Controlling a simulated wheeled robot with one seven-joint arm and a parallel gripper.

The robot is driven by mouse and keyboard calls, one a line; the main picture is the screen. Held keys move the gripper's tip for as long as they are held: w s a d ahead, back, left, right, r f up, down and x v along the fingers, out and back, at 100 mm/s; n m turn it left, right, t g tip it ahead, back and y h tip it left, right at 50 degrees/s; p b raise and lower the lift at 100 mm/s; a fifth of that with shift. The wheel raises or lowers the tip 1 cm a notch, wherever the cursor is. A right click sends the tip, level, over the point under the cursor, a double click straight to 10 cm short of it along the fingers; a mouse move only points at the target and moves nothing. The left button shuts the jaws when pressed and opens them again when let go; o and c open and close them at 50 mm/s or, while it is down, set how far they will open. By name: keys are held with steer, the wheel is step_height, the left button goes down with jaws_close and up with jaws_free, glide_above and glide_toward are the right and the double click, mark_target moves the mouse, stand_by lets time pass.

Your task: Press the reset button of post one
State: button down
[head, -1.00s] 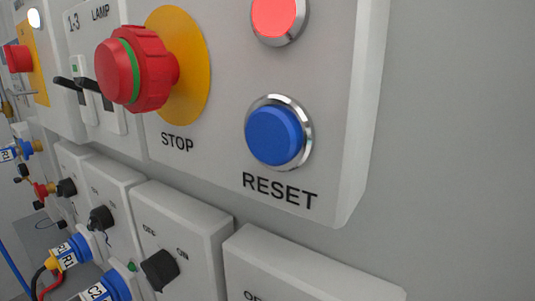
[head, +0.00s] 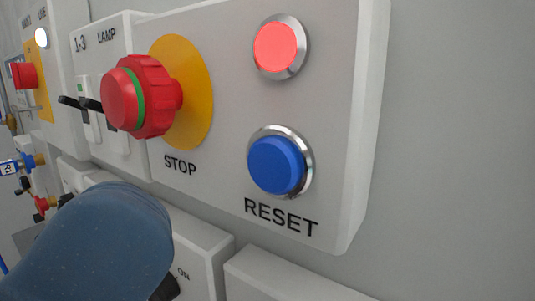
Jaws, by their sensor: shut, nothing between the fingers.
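The blue RESET button (head: 277,165) sits in a silver ring on the front of a grey box, with the word RESET below it. It stands out from its ring and nothing touches it. A lit red lamp (head: 279,47) is above it. I see no post number on this box. My gripper's fingers are not in view. A rounded blue-grey link of my arm shows at the lower left, in front of the lower boxes.
A red STOP knob (head: 145,97) with a green band juts out left of the button, on a yellow disc (head: 200,90). Black switch levers (head: 82,104) stand farther left. Grey switch boxes (head: 205,245) project below. Bare wall (head: 460,150) is at the right.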

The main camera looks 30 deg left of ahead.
steer(key=shift+w+d, duration=0.15)
steer(key=shift+w, duration=1.65)
steer(key=shift+w, duration=0.2)
stand_by(0.6)
steer(key=shift+w+b, duration=0.25)
steer(key=shift+b, duration=0.05)
steer(key=shift+w, duration=0.4)
stand_by(0.8)
steer(key=shift+s, duration=0.85)
steer(key=s, duration=0.5)
steer(key=shift+a, duration=0.2)
